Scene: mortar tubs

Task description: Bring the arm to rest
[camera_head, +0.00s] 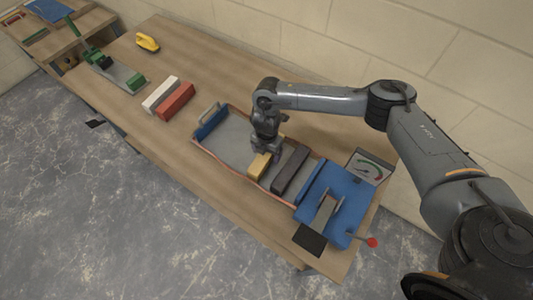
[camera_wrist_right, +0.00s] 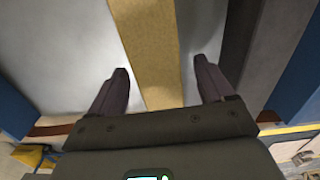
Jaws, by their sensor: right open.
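My right gripper (camera_head: 266,150) points down over the tray (camera_head: 228,150) on the wooden bench. In the right wrist view its two fingers (camera_wrist_right: 160,72) are apart, with a tan bar (camera_wrist_right: 150,45) running between them. A gap shows on each side of the bar. In the head view the gripper partly hides the tan bar (camera_head: 259,166). My left gripper is not in view.
A dark bar (camera_head: 291,169) lies beside the tan bar. A blue device with a lever (camera_head: 335,200) and a gauge box (camera_head: 370,167) are at the right. White (camera_head: 160,95) and red (camera_head: 175,101) blocks and a yellow tool (camera_head: 147,42) are farther left. The bench between them is bare.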

